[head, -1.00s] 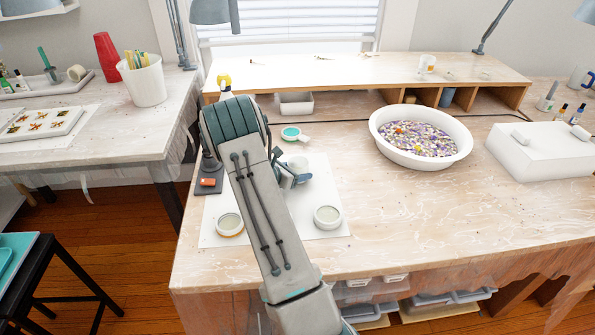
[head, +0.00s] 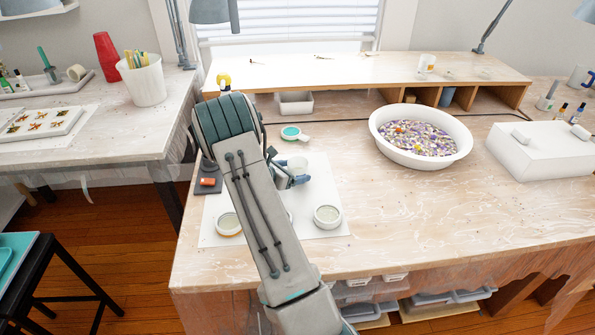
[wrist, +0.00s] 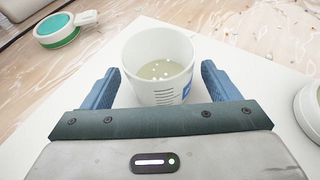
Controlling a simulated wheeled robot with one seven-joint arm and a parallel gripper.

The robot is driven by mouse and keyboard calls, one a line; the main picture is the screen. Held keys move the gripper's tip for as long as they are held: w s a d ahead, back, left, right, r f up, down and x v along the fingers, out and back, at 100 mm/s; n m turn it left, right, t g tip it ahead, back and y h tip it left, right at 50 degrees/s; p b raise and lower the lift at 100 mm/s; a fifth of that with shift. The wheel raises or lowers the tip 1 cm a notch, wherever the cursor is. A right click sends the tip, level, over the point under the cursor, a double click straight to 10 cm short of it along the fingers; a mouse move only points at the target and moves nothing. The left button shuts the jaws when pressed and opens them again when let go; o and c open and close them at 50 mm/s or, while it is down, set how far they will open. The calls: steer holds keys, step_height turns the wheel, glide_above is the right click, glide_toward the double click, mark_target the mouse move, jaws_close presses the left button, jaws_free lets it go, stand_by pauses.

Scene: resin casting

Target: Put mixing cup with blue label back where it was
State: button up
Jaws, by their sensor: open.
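The mixing cup with the blue label (wrist: 150,90) is white and upright, with pale cloudy liquid inside. A blue mark shows on the right of its wall in the wrist view. It stands on the white sheet (head: 326,185). My gripper (wrist: 160,69) is open, with one blue finger on each side of the cup and a visible gap at both sides. In the head view the cup (head: 298,162) shows just beyond my gripper (head: 292,180), partly hidden by it. My arm hides part of the sheet.
Round pale-filled containers stand on the sheet at right (head: 327,216) and left (head: 229,224). A teal-filled handled cup (head: 291,133) stands behind. An orange item on a dark base (head: 207,182) is at left. A white bowl of pebbles (head: 420,160) stands right; the table front is clear.

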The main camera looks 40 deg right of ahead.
steer(key=v, duration=0.9)
steer(key=shift+a, duration=0.3)
steer(key=shift+s+a+r, duration=0.15)
steer(key=shift+a+r, duration=0.05)
steer(key=shift+r, duration=0.05)
steer(key=s+a+r+m+y, duration=0.6)
steer(key=s+a+m, duration=0.3)
steer(key=s+a, duration=0.2)
steer(key=s+a+r+m+t+y, duration=0.1)
steer(key=s+a+r+m+y, duration=0.6)
steer(key=s+a, duration=0.5)
step_height(320, 180, up, 2)
steer(key=s+m, duration=0.3)
steer(key=shift+a+t, duration=0.25)
steer(key=shift+t, duration=0.05)
steer(key=shift+r, duration=0.1)
